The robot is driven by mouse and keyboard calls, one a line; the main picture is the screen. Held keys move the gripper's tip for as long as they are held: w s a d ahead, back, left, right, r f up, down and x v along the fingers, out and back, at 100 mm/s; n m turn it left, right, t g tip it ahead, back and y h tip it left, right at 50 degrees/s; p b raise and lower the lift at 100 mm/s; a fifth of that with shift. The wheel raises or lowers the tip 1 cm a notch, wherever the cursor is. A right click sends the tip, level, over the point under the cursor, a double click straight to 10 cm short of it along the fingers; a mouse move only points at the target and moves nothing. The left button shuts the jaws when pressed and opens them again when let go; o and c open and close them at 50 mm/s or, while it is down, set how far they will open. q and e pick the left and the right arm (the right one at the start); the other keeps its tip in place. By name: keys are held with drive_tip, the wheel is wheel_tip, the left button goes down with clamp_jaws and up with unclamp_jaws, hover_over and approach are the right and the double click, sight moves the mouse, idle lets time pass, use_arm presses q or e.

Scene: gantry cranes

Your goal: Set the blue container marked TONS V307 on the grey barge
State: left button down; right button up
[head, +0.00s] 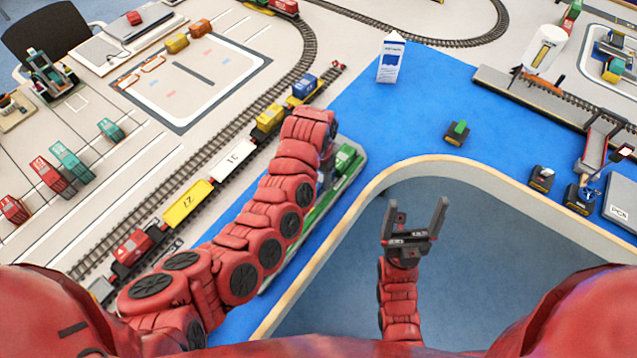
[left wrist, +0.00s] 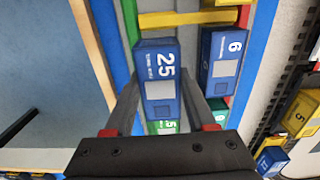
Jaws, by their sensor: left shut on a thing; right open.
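In the left wrist view, my left gripper (left wrist: 161,92) is shut on a blue container (left wrist: 152,57) with a large white 25; its smaller lettering is too small to read surely. A second blue container (left wrist: 222,58), marked 6, stands just right of it. A green container (left wrist: 161,127) shows below it, between the fingers. In the head view, my left arm hides the gripper and the held container. A long vessel with a green deck (head: 322,207) and pale rim lies beside that arm; I cannot tell whether it is the grey barge. My right gripper (head: 415,222) is open and empty.
A train with a yellow wagon (head: 188,203) and a white wagon (head: 233,158) runs along the left of the blue mat (head: 345,105). A white carton (head: 391,60) stands on the mat. A small dark carrier (head: 457,134) sits right of centre, with clear mat around it.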

sight(319, 184)
use_arm(q)
drive_tip(key=shift+w+f+p, duration=0.15)
drive_tip(key=shift+f+p, duration=0.35)
drive_tip(key=shift+f, duration=1.3)
drive_tip(key=shift+c, duration=1.1)
unclamp_jaws()
drive_tip(key=shift+r, duration=0.1)
